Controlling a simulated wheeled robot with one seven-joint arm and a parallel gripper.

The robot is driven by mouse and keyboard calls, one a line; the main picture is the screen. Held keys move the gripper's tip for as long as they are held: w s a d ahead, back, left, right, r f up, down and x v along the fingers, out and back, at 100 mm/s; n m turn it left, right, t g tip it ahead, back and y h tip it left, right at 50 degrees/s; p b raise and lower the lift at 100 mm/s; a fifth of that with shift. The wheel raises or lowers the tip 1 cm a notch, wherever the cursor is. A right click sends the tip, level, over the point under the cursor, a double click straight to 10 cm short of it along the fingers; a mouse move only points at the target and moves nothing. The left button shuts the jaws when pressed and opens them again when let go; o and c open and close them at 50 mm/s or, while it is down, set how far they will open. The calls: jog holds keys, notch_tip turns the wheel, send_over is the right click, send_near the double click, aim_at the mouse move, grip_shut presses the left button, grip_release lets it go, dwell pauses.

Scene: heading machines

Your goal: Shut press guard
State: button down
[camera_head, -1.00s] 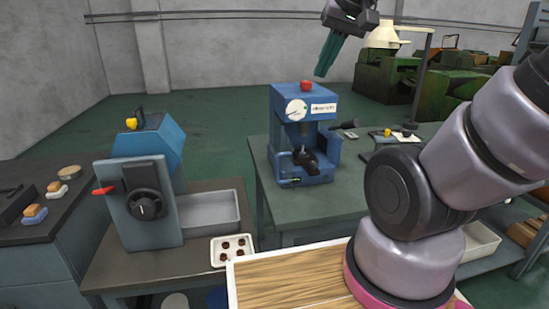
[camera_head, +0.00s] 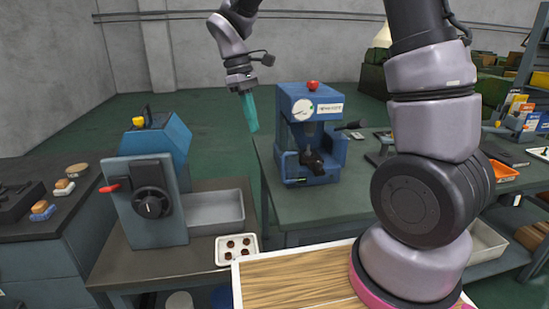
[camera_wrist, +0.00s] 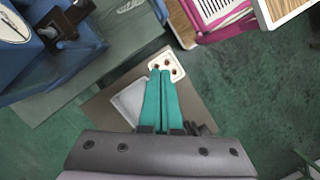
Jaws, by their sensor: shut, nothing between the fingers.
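A blue press (camera_head: 332,108) with a round gauge and a red knob on top stands on the green-topped table, right of the middle. Black parts (camera_head: 312,160) sit in its front opening; a separate guard cannot be made out. The press also shows at the top left of the wrist view (camera_wrist: 25,65). A second blue machine (camera_head: 170,140) on the left has an upright grey front panel (camera_head: 160,215) with a black dial and a red handle (camera_head: 110,188). My gripper (camera_head: 254,130), with teal fingers, is shut and empty in the air left of the press. Its closed fingers show in the wrist view (camera_wrist: 164,73).
A white tray (camera_head: 223,263) with brown pieces and a grey bin (camera_head: 205,227) lie beside the left machine. The green-topped table (camera_head: 355,205) carries the press. A dark bench (camera_head: 55,222) with small blocks stands at far left. Green floor behind is open.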

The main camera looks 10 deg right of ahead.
aim_at(286, 156)
jog(key=s+d+f, duration=0.4)
jog(key=d+f, duration=0.1)
jog(key=f, duration=0.4)
dwell(0.4)
